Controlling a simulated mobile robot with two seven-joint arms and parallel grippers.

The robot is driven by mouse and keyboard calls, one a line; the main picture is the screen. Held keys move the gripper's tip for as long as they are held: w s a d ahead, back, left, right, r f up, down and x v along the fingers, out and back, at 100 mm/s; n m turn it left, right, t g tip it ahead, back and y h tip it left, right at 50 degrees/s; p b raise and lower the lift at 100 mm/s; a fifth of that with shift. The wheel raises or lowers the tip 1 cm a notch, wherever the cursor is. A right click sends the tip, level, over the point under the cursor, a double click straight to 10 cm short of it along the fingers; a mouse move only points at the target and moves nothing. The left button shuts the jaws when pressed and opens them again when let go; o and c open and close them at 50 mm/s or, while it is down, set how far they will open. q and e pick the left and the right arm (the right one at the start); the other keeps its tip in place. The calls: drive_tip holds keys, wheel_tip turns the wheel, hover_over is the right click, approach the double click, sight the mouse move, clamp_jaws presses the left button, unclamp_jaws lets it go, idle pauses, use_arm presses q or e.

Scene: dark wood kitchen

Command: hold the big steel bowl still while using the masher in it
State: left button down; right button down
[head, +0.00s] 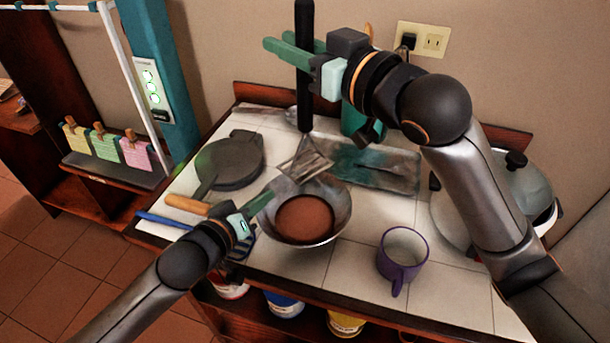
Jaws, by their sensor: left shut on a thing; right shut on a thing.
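The big steel bowl (338,203) sits on the white tiled counter with a flat brown content (304,218) in it. My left gripper (275,193) is shut on the bowl's left rim; its fingertips partly cover the rim. My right gripper (292,50) is high above the back of the counter, shut on the long black handle of the masher (304,100). The masher is upright, with its steel head low at the bowl's far rim. The head overlaps the rim in the picture, so I cannot tell whether it touches the bowl.
A dark lidded pan (230,163) is left of the bowl, near a wooden handle (187,205). A steel tray (375,168) lies behind the bowl. A purple mug (402,255) stands to the right, and a large lidded pot (520,190) beyond my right arm. Bare tiles lie in front.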

use_arm(q)
drive_tip(key=shift+f, duration=0.15)
drive_tip(key=c, duration=0.9)
unclamp_jaws()
drive_tip(key=v, duration=1.2)
